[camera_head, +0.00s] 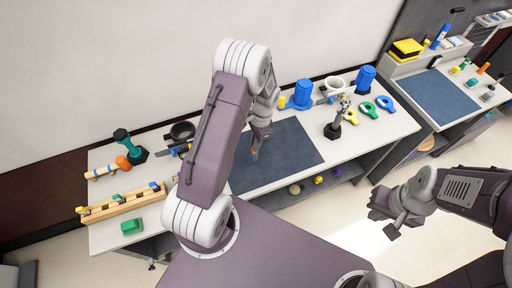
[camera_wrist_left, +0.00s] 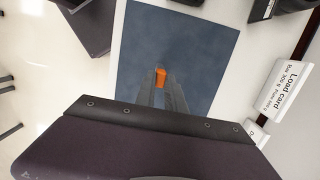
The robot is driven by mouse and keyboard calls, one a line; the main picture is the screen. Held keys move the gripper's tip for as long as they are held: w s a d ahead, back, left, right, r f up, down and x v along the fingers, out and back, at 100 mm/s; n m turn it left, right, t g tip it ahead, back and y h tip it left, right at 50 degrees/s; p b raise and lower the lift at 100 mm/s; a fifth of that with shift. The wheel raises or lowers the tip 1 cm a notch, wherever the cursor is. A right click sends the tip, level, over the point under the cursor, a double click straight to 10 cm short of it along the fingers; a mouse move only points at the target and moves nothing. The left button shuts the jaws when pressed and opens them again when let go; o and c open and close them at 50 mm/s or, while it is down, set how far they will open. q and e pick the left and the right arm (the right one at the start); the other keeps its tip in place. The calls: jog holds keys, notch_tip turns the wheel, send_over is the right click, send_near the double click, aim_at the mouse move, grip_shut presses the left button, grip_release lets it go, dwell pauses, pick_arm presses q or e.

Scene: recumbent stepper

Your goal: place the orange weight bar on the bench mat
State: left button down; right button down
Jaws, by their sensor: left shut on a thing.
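The orange weight bar (camera_wrist_left: 160,77) shows as a small orange end between the fingertips of my left gripper (camera_wrist_left: 161,86) in the left wrist view. The gripper is shut on it. Behind it lies the dark blue-grey bench mat (camera_wrist_left: 195,50). In the head view my left gripper (camera_head: 256,150) points down over the left part of the mat (camera_head: 290,150). I cannot make out the bar there, nor whether it touches the mat. My right gripper (camera_head: 392,222) is off the bench at the right, above the floor; its jaw opening is unclear.
Left of the mat are a wooden rack (camera_head: 122,203), a green block (camera_head: 131,226) and a green dumbbell-like piece (camera_head: 128,143). Behind and right stand blue containers (camera_head: 301,94) and coloured rings (camera_head: 385,103). A load card (camera_wrist_left: 290,88) stands beside the mat. The mat's visible surface is clear.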

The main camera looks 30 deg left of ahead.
aim_at(255, 160)
pick_arm(q)
jog(key=shift+f, duration=0.1)
notch_tip(255, 160, down, 4)
jog(key=shift+d+r+p, duration=0.15)
jog(key=shift+r+p, duration=0.05)
jog(key=shift+p, duration=0.35)
jog(key=shift+f, duration=0.3)
jog(key=c, duration=1.6)
grip_release()
jog(key=shift+s, duration=0.1)
jog(key=shift+o, duration=1)
